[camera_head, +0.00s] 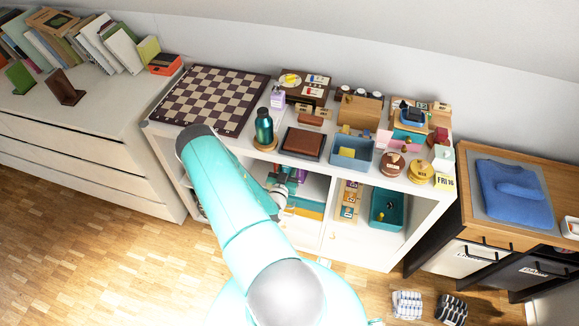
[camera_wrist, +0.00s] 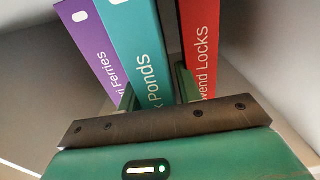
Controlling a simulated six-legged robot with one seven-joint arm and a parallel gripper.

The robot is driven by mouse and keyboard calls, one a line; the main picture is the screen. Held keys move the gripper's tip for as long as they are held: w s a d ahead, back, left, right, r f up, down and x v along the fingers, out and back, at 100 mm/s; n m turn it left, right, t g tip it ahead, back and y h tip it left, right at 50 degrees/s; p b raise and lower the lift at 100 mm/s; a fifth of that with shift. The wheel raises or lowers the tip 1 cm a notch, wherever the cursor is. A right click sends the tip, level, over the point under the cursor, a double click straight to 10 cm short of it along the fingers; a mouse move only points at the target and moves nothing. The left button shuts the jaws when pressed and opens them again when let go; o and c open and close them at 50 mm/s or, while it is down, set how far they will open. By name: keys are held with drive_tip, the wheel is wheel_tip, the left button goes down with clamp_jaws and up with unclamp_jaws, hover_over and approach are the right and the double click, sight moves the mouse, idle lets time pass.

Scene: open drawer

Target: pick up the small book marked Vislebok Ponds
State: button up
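In the wrist view, a teal book (camera_wrist: 138,45) stands upright, its white spine lettering ending in "k Ponds"; the rest of its title is hidden. My gripper (camera_wrist: 157,92) has its green fingers on either side of this spine's lower part. I cannot tell whether both fingers press on it. A purple book (camera_wrist: 92,50) with "Ferries" on it stands to the left. A red book (camera_wrist: 203,50) marked "Locks" stands to the right, beyond the right finger. In the head view, my gripper is at the white shelf unit's left compartment, largely hidden by my arm.
The white shelf unit (camera_head: 335,170) carries a chessboard (camera_head: 212,97), a dark green bottle (camera_head: 264,127), a brown box (camera_head: 302,143) and a blue bin (camera_head: 352,152) on top. The compartment's top and side walls are close around my gripper. The wooden floor (camera_head: 110,265) at left is clear.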

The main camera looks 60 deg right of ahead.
clamp_jaws()
drive_tip(key=shift+r, duration=0.2)
